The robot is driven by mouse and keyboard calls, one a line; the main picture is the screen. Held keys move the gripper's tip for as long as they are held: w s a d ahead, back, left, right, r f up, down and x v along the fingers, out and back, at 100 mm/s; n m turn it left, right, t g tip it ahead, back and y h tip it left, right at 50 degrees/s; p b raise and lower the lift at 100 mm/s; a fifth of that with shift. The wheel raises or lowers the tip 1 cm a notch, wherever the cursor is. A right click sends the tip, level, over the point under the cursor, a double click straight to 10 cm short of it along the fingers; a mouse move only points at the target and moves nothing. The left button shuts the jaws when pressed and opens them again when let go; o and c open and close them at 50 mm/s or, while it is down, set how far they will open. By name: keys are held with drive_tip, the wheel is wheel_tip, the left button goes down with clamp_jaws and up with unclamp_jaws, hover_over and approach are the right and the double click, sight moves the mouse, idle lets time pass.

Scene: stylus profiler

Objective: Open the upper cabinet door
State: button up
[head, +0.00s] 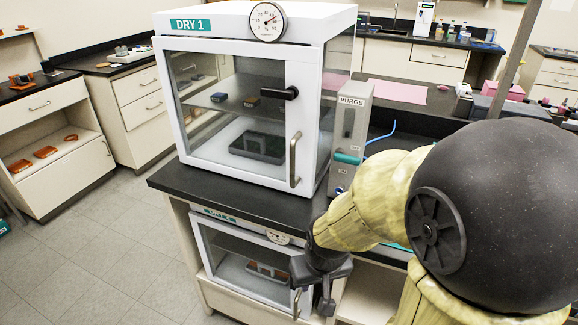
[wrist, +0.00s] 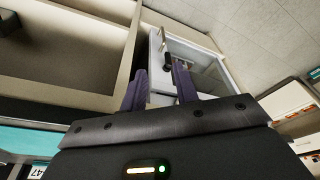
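The upper cabinet (head: 258,22), a white box labelled DRY 1 with a round dial, stands on the dark counter. Its glass door (head: 225,140) looks shut. A black latch (head: 279,93) and a vertical metal handle (head: 294,160) are on the door's right side. My gripper (head: 313,300) is below and right of this handle, lower than the counter edge, in front of the lower cabinet's right side. In the wrist view my gripper (wrist: 158,88) has its two dark fingers apart with nothing held between them. The upper cabinet's handle is not recognisable in the wrist view.
A lower glass-fronted cabinet (head: 240,262) sits under the counter (head: 190,183), close to my gripper. A grey PURGE unit (head: 350,125) with a teal lever stands right of the upper cabinet. The floor (head: 90,255) to the left is clear.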

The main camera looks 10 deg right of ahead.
drive_tip(key=w+a+r+m+t+h+p, duration=0.1)
drive_tip(key=w+a+r+m+t+p, duration=0.2)
drive_tip(key=w+a+p, duration=0.4)
drive_tip(key=w+a+r+m+t+h+p, duration=0.1)
drive_tip(key=w+a+r+m+t+p, duration=0.15)
drive_tip(key=w+a+p, duration=0.45)
drive_tip(key=s+d+r+m+t+h+p, duration=0.1)
drive_tip(key=s+r+m+t+h+p, duration=0.3)
drive_tip(key=r+h+p, duration=0.6)
drive_tip(key=s+h+p, duration=0.1)
drive_tip(key=p, duration=0.2)
drive_tip(key=shift+d, duration=0.1)
